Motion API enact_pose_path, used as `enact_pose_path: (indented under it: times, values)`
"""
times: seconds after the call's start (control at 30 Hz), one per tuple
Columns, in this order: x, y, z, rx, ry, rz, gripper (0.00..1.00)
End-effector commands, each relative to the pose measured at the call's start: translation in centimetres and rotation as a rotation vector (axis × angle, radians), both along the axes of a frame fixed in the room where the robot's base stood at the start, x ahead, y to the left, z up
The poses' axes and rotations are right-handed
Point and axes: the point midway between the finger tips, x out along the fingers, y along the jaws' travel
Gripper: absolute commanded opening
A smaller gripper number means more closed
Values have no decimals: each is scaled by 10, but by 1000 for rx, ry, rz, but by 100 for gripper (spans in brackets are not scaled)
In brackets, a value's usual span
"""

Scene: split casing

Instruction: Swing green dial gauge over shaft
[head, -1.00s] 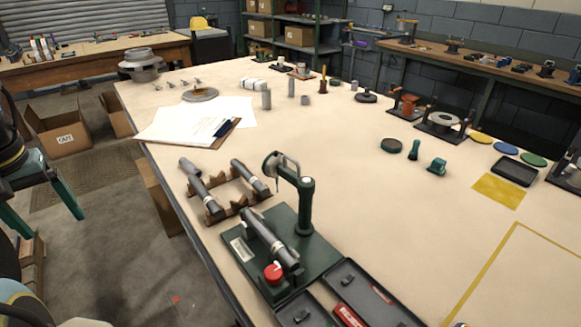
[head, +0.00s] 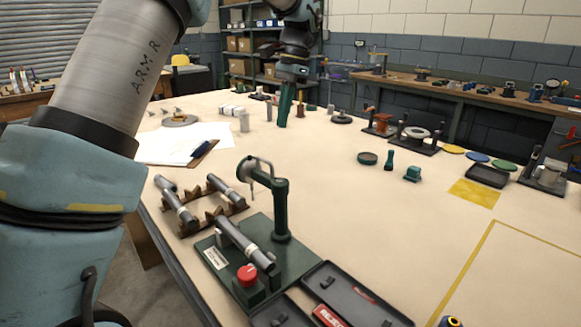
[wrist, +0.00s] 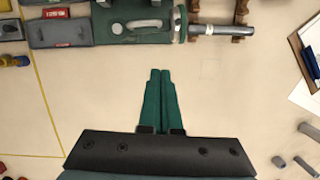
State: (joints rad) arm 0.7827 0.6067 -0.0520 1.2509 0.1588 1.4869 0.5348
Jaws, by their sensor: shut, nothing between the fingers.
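The green gauge stand (head: 281,208) rises from a dark green base plate (head: 270,228). Its arm carries a round dial gauge (head: 248,168) with a grey loop handle, pointing to the back left, past the far end of the shaft. The grey shaft (head: 240,240) lies tilted-looking across the plate's supports, with a red knob (head: 247,275) at its near end. My gripper (head: 283,122) hangs over the far part of the table, well behind the stand, fingers shut and empty. In the wrist view its green fingertips (wrist: 160,72) are together, apart from the base plate (wrist: 110,28).
Spare shafts (head: 177,208) rest on a brown rack left of the plate. Dark trays (head: 340,290) adjoin it at the near right. Paper and a clipboard (head: 203,152) lie behind the rack. Small green parts (head: 388,160) stand to the right. The middle of the table is clear.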

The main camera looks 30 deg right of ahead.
Motion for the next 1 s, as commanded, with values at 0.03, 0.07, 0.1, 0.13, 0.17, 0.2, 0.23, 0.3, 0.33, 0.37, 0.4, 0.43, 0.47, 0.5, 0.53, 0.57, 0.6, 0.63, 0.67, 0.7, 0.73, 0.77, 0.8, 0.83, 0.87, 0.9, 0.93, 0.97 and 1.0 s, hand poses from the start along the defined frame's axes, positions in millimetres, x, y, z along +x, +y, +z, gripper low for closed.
enact_pose_path:
  times: [0.03,0.07,0.1,0.13,0.17,0.2,0.23,0.3,0.33,0.37,0.4,0.43,0.47,0.5,0.53,0.57,0.6,0.63,0.67,0.7,0.73,0.77,0.8,0.83,0.87,0.9,0.93,0.97,1.0]
  values:
    - [-2,-5,0,4,1,-15,0]
    - [-2,-7,0,6,3,-21,0]
    - [-3,-7,-1,8,5,-25,0]
    - [-3,-7,-2,9,5,-26,0]
    - [-3,-6,-4,10,6,-26,0]
    - [-3,-5,-8,11,7,-25,0]
    - [-4,-4,-12,11,7,-24,0]
    - [-4,-1,-23,11,7,-24,0]
    - [-5,1,-28,12,8,-24,0]
    - [-5,2,-34,12,7,-24,0]
    - [-5,5,-42,13,8,-24,0]
    - [-5,6,-48,12,8,-23,0]
    - [-5,8,-54,12,8,-23,0]
    - [-6,10,-62,12,8,-23,0]
    - [-6,12,-68,12,8,-22,0]
    - [-6,13,-74,11,7,-23,0]
    - [-6,15,-82,11,7,-23,0]
    - [-7,16,-87,12,8,-22,0]
    - [-7,18,-93,11,7,-22,0]
    - [-7,23,-93,9,5,-21,0]
    - [-8,28,-91,9,3,-20,0]
    - [-9,33,-91,8,5,-21,0]
    - [-9,38,-91,8,3,-21,0]
    - [-10,41,-92,7,5,-22,0]
    - [-11,44,-92,8,5,-22,0]
    - [-12,48,-93,8,5,-22,0]
    - [-12,50,-93,7,5,-22,0]
    - [-12,52,-93,7,3,-22,0]
    - [-12,54,-93,8,4,-22,0]
